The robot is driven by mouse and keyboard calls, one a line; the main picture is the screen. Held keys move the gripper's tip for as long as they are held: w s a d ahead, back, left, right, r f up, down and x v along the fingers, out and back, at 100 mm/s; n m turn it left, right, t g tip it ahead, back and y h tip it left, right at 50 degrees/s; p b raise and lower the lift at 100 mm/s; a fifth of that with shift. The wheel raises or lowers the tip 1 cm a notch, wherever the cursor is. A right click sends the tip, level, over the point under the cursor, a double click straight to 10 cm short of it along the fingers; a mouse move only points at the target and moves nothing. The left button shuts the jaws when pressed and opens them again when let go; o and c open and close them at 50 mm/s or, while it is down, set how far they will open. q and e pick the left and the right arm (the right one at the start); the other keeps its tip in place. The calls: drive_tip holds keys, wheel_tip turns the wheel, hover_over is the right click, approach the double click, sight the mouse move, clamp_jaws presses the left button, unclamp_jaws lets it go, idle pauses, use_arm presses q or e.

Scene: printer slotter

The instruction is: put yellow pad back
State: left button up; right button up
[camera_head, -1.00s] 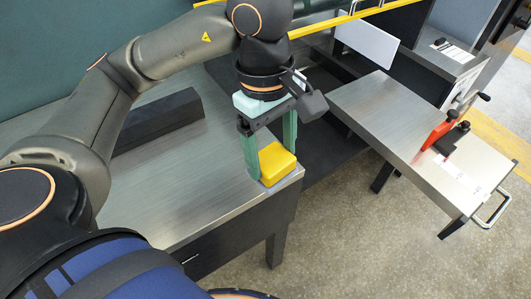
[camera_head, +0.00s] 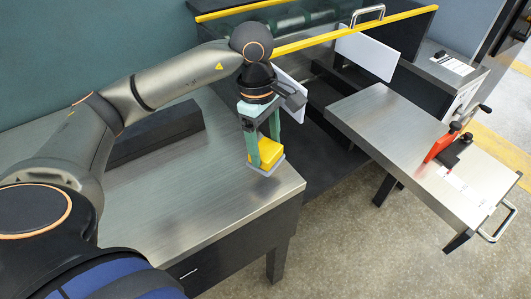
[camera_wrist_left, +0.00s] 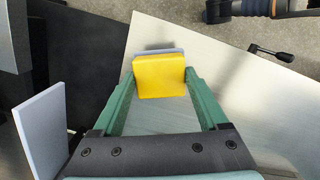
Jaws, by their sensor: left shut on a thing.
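The yellow pad (camera_head: 270,151), a yellow block on a thin grey base (camera_head: 268,167), is at the near right corner of the metal table in the head view. My left gripper (camera_head: 264,148) points down with its green fingers on either side of the pad and is shut on it. In the left wrist view the yellow pad (camera_wrist_left: 159,77) sits between the fingertips, with the grey base showing behind it. I cannot tell whether the base touches the table. My right gripper is not in view.
A long black block (camera_head: 155,135) lies on the metal table (camera_head: 190,205). To the right, across a dark gap, a second metal top (camera_head: 400,130) carries a red clamp (camera_head: 445,142). White upright panels (camera_head: 368,54) and a yellow rail (camera_head: 345,33) stand behind.

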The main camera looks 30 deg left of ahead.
sight(266, 155)
use_arm(q)
drive_tip(key=shift+w+a+f, duration=0.2)
drive_tip(key=shift+w+f, duration=0.15)
drive_tip(key=shift+f, duration=0.05)
drive_tip(key=shift+w+a+f, duration=0.1)
drive_tip(key=shift+w+f, duration=0.05)
drive_tip(key=shift+f, duration=0.8)
drive_tip(key=shift+w+a+f, duration=0.1)
drive_tip(key=shift+f, duration=0.85)
drive_tip(key=shift+f, duration=0.25)
drive_tip(key=o, duration=1.2)
drive_tip(key=shift+r, duration=0.1)
drive_tip(key=r, duration=0.4)
drive_tip(key=a+r, duration=0.1)
drive_tip(key=r, duration=0.7)
drive_tip(key=shift+a+r, duration=0.15)
drive_tip(key=shift+a, duration=0.05)
